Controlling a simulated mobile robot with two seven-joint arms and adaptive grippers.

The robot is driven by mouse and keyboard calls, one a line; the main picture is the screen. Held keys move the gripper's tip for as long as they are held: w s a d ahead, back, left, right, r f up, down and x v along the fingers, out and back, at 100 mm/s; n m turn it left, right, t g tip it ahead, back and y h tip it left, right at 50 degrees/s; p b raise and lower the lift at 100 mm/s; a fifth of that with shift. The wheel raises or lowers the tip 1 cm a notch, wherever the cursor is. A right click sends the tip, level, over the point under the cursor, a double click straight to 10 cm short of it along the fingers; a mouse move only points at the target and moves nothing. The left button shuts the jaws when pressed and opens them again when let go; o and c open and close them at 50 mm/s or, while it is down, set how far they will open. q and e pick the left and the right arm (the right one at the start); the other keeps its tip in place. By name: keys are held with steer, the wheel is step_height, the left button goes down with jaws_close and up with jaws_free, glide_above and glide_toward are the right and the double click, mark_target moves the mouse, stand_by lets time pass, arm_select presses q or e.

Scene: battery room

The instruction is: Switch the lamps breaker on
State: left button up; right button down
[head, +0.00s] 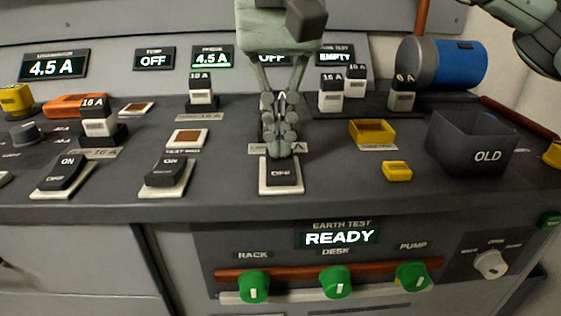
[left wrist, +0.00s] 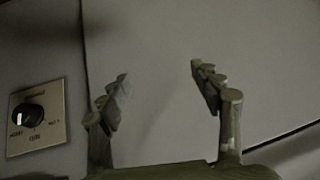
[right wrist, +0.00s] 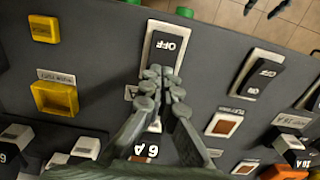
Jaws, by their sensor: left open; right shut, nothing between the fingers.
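The black rocker breaker (head: 283,174) on a white base is in the desk's front row in the head view, with OFF lettering on its front part. It also shows in the right wrist view (right wrist: 168,48). Its label behind is mostly covered by my right gripper (head: 280,150), so I cannot read it fully. My right gripper is shut and empty, fingers pointing down at the rocker's far end. I cannot tell whether the tips touch it. The display behind (head: 273,58) reads OFF. My left gripper (left wrist: 158,85) is open and empty before a plain grey panel.
Two other rockers (head: 170,171) (head: 64,172) stand to the left, showing ON and OFF lettering. A fuse marked 6 A (right wrist: 146,151) is close behind my right fingers. A yellow holder (head: 372,131), a yellow block (head: 397,171) and a dark OLD bin (head: 470,145) are to the right.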

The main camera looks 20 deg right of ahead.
steer(key=shift+f, duration=0.3)
steer(key=shift+r, duration=0.1)
steer(key=shift+r+p, duration=2.45)
steer(key=shift+r, duration=1)
